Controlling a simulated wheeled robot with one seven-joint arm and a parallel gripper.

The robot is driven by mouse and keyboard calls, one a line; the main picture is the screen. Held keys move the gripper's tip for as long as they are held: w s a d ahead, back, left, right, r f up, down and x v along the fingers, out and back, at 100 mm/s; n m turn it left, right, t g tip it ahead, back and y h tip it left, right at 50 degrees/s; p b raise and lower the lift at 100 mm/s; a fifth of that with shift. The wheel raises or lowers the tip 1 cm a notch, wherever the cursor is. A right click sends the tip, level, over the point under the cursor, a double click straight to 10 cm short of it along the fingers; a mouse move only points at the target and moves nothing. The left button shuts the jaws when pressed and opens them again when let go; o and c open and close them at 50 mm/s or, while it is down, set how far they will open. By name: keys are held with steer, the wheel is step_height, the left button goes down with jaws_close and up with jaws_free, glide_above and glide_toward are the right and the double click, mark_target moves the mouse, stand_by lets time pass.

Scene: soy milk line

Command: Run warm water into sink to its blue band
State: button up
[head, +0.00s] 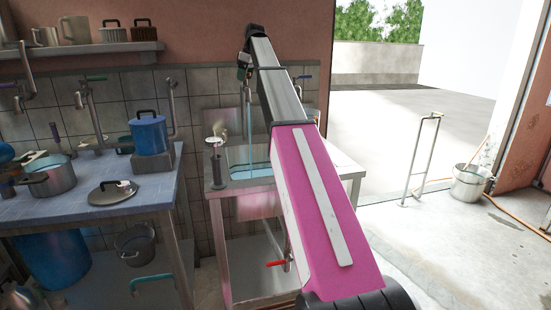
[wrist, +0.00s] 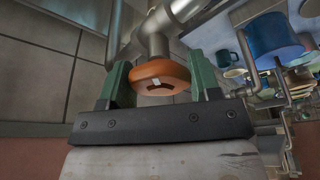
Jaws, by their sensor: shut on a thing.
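The steel sink (head: 222,187) stands against the tiled wall in the head view, partly behind my arm. A thin pale stream of water (head: 250,120) seems to fall into it. Blue shows inside the basin, but I cannot tell the water level from the blue band. In the wrist view my gripper (wrist: 160,78) is shut on a round orange tap knob (wrist: 160,72), with one green finger on each side. The knob sits on a grey metal pipe (wrist: 150,42). In the head view my gripper (head: 245,66) is small and mostly hidden at the arm's far end.
Left of the sink is a blue-topped table (head: 80,218) with a blue pot (head: 149,136), a steel pot (head: 50,177) and a lid (head: 112,192). A red-handled valve (head: 276,264) is under the sink. A bucket (head: 469,184) stands on the right floor.

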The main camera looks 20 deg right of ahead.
steer(key=shift+m, duration=0.7)
steer(key=m+t+h, duration=0.1)
steer(key=m, duration=0.3)
steer(key=shift+m, duration=0.3)
steer(key=shift+h, duration=0.3)
steer(key=m+h, duration=0.1)
steer(key=m, duration=0.3)
steer(key=shift+m, duration=0.3)
steer(key=o, duration=0.9)
